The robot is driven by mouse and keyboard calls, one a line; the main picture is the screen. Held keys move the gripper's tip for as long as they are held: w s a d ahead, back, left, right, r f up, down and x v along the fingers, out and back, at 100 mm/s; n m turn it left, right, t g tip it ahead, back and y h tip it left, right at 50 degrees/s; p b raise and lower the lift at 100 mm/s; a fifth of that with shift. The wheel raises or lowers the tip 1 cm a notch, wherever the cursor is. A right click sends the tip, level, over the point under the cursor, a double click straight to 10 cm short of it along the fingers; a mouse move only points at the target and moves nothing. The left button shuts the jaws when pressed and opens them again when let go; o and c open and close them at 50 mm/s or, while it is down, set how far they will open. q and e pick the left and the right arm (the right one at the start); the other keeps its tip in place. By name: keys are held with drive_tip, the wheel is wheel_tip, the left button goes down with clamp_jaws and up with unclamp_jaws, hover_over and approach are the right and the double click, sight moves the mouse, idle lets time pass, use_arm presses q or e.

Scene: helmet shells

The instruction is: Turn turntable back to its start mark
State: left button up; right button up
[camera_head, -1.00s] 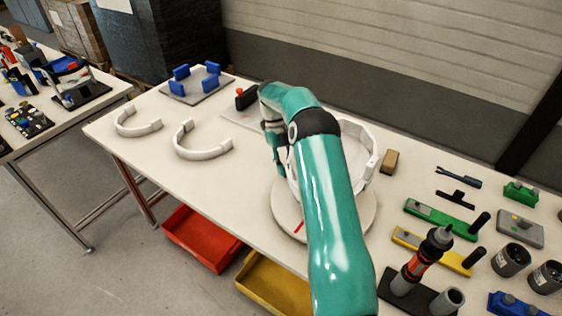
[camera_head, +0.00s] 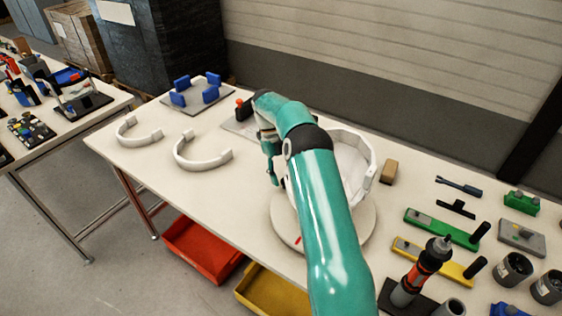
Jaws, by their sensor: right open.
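The turntable (camera_head: 362,232) is a round pale disc on the white table, with a red mark (camera_head: 298,240) on its near left edge. A white helmet shell (camera_head: 352,165) sits on it, partly hidden behind my teal right arm. My right gripper (camera_head: 272,178) is open, at the left side of the shell above the turntable's far left edge. Its fingers are small and partly covered by the arm; I cannot tell whether they touch the shell. A start mark beside the disc cannot be made out. My left gripper is out of view.
Two white curved bands (camera_head: 203,155) lie at left. A plate with blue posts (camera_head: 195,92) stands behind them. A tan block (camera_head: 389,172) is right of the shell. Several tools and a green bar (camera_head: 440,229) crowd the right side. Red (camera_head: 203,250) and yellow bins sit below.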

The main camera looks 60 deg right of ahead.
drive_tip(key=a+v, duration=0.1)
drive_tip(key=v, duration=0.5)
drive_tip(key=shift+d, duration=0.4)
drive_tip(key=shift+r, duration=0.2)
